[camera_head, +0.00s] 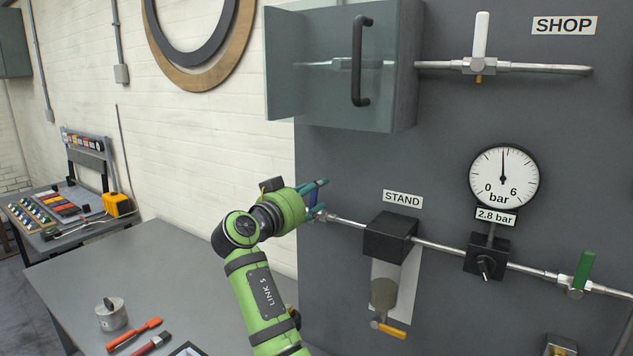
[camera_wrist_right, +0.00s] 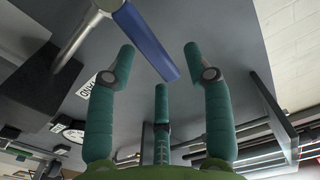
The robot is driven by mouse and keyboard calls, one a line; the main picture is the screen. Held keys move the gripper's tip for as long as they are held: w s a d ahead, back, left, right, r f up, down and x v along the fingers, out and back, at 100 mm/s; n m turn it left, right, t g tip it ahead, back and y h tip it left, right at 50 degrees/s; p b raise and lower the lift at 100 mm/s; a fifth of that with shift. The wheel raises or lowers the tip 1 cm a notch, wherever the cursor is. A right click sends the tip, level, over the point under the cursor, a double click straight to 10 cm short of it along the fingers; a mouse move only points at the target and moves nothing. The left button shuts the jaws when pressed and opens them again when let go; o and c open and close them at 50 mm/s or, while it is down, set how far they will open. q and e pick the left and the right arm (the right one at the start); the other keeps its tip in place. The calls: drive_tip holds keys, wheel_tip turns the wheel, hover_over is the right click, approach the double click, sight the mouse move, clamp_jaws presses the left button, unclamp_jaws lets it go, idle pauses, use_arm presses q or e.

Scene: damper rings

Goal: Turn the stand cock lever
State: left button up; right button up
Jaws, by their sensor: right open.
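The stand cock with its blue lever (camera_head: 314,199) sits at the left end of the pipe under the STAND label (camera_head: 403,199). The lever is largely hidden behind my right gripper (camera_head: 321,192) in the head view. In the right wrist view the blue lever (camera_wrist_right: 148,44) runs slantwise, its free end lying between the spread teal fingers of my right gripper (camera_wrist_right: 160,62). The fingers are open and not closed on it. I cannot tell whether any finger touches it. My left gripper is not in view.
A glass-fronted box (camera_head: 345,75) with a dark handle juts out above. A pressure gauge (camera_head: 504,177), a green lever (camera_head: 583,270) and a yellow-handled tap (camera_head: 390,329) are to the right. A grey bench (camera_head: 150,270) with a metal weight (camera_head: 111,315) lies at lower left.

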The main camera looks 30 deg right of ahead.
drive_tip(key=shift+p+x, duration=0.3)
drive_tip(key=shift+x, duration=0.65)
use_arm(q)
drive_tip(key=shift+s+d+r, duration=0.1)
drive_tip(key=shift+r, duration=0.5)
use_arm(e)
drive_tip(key=shift+a+f, duration=0.1)
clamp_jaws()
drive_tip(key=shift+w+a+n+b, duration=0.15)
drive_tip(key=shift+w+n+b, duration=0.25)
drive_tip(key=shift+n+b, duration=0.35)
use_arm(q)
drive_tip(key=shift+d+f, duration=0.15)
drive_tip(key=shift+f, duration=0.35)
use_arm(e)
drive_tip(key=shift+c, duration=0.2)
unclamp_jaws()
drive_tip(key=shift+o, duration=0.2)
